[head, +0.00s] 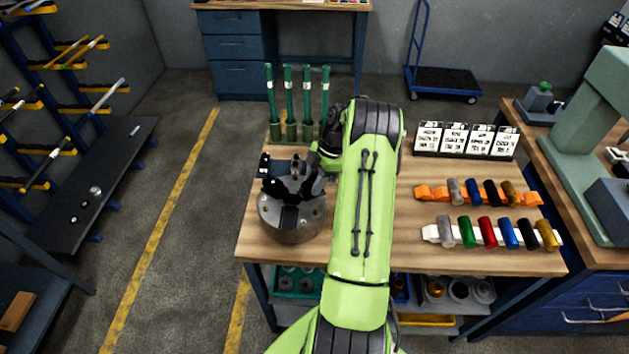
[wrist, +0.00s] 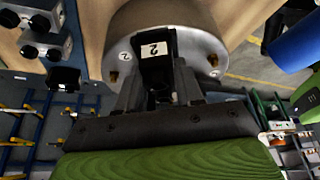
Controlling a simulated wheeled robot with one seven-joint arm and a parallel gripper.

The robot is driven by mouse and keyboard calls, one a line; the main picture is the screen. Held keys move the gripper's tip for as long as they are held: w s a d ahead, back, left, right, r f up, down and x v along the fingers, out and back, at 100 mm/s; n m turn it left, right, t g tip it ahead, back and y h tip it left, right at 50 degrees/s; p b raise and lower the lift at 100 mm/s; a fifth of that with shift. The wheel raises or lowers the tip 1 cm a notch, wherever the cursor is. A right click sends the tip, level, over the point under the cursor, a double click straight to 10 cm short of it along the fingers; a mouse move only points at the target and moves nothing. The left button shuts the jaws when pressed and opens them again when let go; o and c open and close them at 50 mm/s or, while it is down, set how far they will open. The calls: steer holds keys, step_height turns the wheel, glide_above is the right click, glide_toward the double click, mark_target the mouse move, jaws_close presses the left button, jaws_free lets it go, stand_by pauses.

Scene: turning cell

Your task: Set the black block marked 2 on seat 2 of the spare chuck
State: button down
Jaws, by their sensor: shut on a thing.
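The spare chuck (head: 292,222) is a round grey metal body on the wooden bench at its left end. It also fills the top of the wrist view (wrist: 200,48), where a "2" mark shows on its face beside the block. My gripper (wrist: 158,82) is shut on the black block marked 2 (wrist: 157,48), whose white label shows between the fingers. The block is at the chuck's face near that mark; I cannot tell whether it touches the seat. In the head view my gripper (head: 318,178) is over the chuck's upper right, and my arm hides part of it.
More black blocks (wrist: 42,50) lie beside the chuck. Green-handled tools (head: 298,105) stand upright behind it. Racks of coloured cylinders (head: 490,233) and a row of white cards (head: 466,140) are on the right.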

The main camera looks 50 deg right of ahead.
steer(key=c, duration=0.6)
jaws_free()
steer(key=shift+c, duration=0.2)
steer(key=p+v, duration=0.2)
steer(key=v, duration=1.3)
steer(key=shift+d+r, duration=0.15)
steer(key=shift+r, duration=0.15)
